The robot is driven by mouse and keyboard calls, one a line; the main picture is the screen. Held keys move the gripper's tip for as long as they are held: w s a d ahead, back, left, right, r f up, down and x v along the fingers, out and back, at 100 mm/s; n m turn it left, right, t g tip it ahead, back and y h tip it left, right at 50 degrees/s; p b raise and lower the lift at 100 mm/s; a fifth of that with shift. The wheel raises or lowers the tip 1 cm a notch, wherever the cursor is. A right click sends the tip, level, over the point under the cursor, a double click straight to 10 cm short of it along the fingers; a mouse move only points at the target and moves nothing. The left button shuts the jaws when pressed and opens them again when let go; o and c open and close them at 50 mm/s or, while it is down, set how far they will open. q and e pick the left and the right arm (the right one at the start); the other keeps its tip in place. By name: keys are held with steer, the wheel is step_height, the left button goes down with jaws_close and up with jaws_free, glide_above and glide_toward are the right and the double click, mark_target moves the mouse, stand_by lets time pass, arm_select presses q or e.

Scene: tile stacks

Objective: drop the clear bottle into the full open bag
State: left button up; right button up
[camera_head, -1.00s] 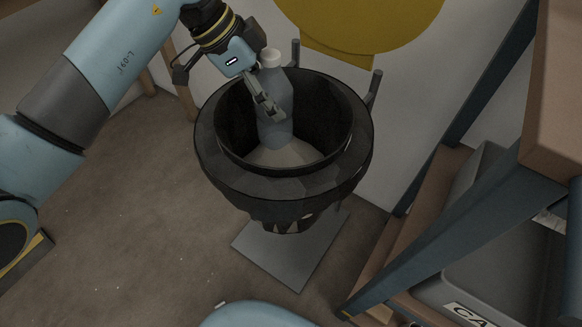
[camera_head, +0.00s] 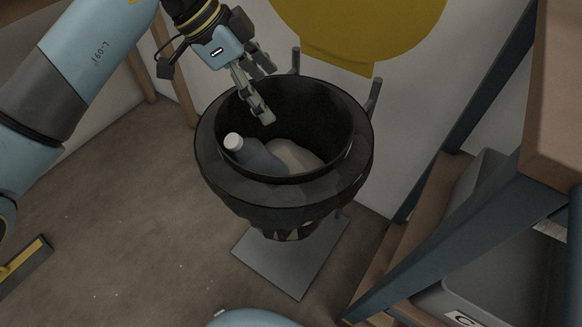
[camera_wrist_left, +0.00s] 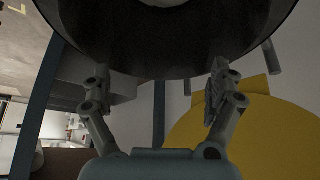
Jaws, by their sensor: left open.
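The clear bottle (camera_head: 254,155) with a white cap lies tilted inside the black open bag (camera_head: 225,185), its cap leaning toward the left side of the rim. A pale heap (camera_head: 294,154) fills the bottom of the bag beside it. My left gripper (camera_head: 267,92) is open and empty above the back of the bag's opening, apart from the bottle. In the left wrist view, the open fingers (camera_wrist_left: 158,85) point at the dark rim of the bag (camera_wrist_left: 165,62); the bottle is not visible there. My right gripper is not in view.
The bag hangs in a stand with upright posts (camera_head: 373,95) and a grey base plate (camera_head: 292,262). A yellow disc (camera_head: 360,30) is on the wall behind. A shelf with a blue frame (camera_head: 455,240) and grey bins (camera_head: 500,285) stands at the right.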

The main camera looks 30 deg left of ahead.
arm_select(q)
steer(key=v, duration=0.9)
